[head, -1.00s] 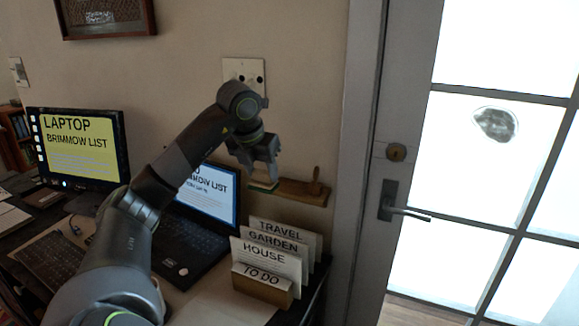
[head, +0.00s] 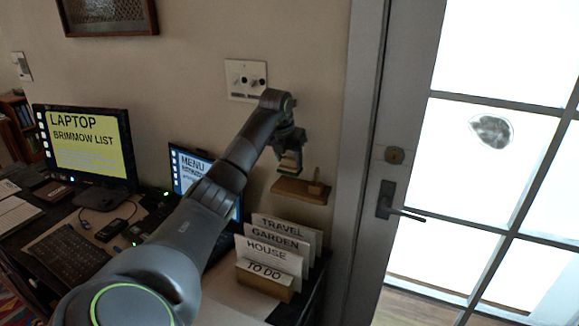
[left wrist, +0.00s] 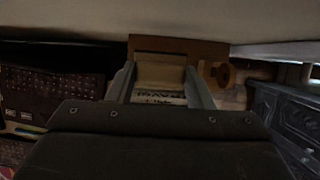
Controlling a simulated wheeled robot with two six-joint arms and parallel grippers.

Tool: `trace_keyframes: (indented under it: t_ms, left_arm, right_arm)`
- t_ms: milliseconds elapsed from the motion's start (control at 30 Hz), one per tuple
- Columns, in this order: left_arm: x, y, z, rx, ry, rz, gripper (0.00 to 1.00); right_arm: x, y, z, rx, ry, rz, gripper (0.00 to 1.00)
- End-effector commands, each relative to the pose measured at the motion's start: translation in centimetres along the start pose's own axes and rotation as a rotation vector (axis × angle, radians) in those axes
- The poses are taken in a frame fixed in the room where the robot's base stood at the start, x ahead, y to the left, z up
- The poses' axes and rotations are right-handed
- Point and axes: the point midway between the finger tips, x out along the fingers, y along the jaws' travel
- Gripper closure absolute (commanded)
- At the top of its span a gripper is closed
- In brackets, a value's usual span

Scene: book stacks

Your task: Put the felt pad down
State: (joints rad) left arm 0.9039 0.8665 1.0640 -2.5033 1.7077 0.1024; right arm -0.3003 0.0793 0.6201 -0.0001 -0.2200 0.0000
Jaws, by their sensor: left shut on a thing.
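My left gripper (head: 290,150) is shut on the felt pad (head: 289,166), a small block with pale and darker layers. The pad is just above the small wooden wall ledge (head: 297,193); I cannot tell whether they touch. An upright peg (head: 317,187) is at the ledge's right end, to the right of the pad. In the left wrist view the pad (left wrist: 160,72) is between the two fingers, with the brown ledge (left wrist: 180,44) behind it and the round peg (left wrist: 222,73) to the right. My right gripper is not in view.
Below the ledge, a card holder (head: 265,278) with several labelled cards stands on the desk. A laptop (head: 190,175) and a monitor (head: 85,145) are to the left. A wall plate (head: 247,80) is above, and a glazed door (head: 385,200) is to the right.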

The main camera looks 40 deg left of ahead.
Motion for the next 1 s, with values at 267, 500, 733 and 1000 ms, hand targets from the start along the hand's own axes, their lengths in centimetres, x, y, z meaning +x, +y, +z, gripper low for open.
trace_keyframes:
  t_ms: [267, 500, 733, 1000]
  left_arm:
    - [2.5, 0.0, -1.1, 0.000, 0.001, 0.000, 0.72]
    - [4.4, 0.0, -1.4, 0.000, -0.005, -0.001, 0.72]
    - [4.5, 0.0, -1.4, 0.000, -0.005, -0.001, 0.72]
    - [4.8, 0.0, -1.6, -0.001, -0.004, -0.001, 0.39]
  right_arm:
    - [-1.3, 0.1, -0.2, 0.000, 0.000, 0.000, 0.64]
    - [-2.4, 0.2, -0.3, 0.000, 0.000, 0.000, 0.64]
    - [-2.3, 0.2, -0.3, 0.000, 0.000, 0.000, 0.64]
    - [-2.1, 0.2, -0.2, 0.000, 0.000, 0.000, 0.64]
